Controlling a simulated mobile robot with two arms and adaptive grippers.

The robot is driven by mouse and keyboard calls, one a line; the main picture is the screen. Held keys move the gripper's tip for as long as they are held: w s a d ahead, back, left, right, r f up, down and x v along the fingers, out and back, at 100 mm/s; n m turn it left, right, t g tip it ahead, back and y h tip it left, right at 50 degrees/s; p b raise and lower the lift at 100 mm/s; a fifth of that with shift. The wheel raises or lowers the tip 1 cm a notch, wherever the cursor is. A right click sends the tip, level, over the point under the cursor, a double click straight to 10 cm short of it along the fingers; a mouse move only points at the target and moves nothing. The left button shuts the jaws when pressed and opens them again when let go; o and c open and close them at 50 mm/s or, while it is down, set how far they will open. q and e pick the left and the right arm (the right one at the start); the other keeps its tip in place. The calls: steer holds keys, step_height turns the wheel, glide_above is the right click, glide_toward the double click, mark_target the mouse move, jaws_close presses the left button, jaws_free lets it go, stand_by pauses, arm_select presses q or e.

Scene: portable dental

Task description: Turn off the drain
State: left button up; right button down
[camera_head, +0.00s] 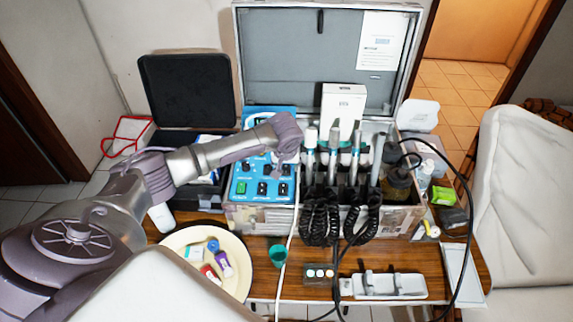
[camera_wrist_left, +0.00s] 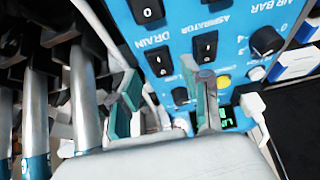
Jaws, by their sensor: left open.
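The blue control panel (camera_head: 240,187) is on the left part of the open dental case. In the left wrist view, the DRAIN label (camera_wrist_left: 152,41) is on this panel (camera_wrist_left: 232,48). One black rocker switch (camera_wrist_left: 146,10) is above the label and another (camera_wrist_left: 158,61) is below it; I cannot tell which belongs to it. The switch positions are unclear. My left gripper (camera_head: 278,170) is over the panel's right part. In the wrist view the gripper (camera_wrist_left: 166,108) is open and empty, its fingers apart, just below the lower switch. My right gripper is out of view.
Dental handpieces (camera_head: 353,155) with coiled black cords stand just right of the panel. A white cable plug (camera_wrist_left: 252,105) is close to the right finger. The ASPIRATOR switch (camera_wrist_left: 205,46) is beside the drain area. A cream plate (camera_head: 237,270) and green cup (camera_head: 278,256) are in front.

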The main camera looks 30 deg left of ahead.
arm_select(q)
steer(key=shift+w+a+f, duration=0.1)
steer(key=shift+f, duration=0.55)
steer(key=shift+w+a+f, duration=0.1)
steer(key=shift+f, duration=0.05)
steer(key=shift+c, duration=0.2)
steer(key=c, duration=0.8)
jaws_close()
steer(key=shift+w+r+g+h+p, duration=0.25)
steer(key=shift+g+h+p, duration=0.2)
steer(key=shift+p, duration=0.4)
steer(key=shift+w+a+f+g+h, duration=0.15)
steer(key=shift+g+h, duration=0.2)
steer(key=shift+g, duration=0.4)
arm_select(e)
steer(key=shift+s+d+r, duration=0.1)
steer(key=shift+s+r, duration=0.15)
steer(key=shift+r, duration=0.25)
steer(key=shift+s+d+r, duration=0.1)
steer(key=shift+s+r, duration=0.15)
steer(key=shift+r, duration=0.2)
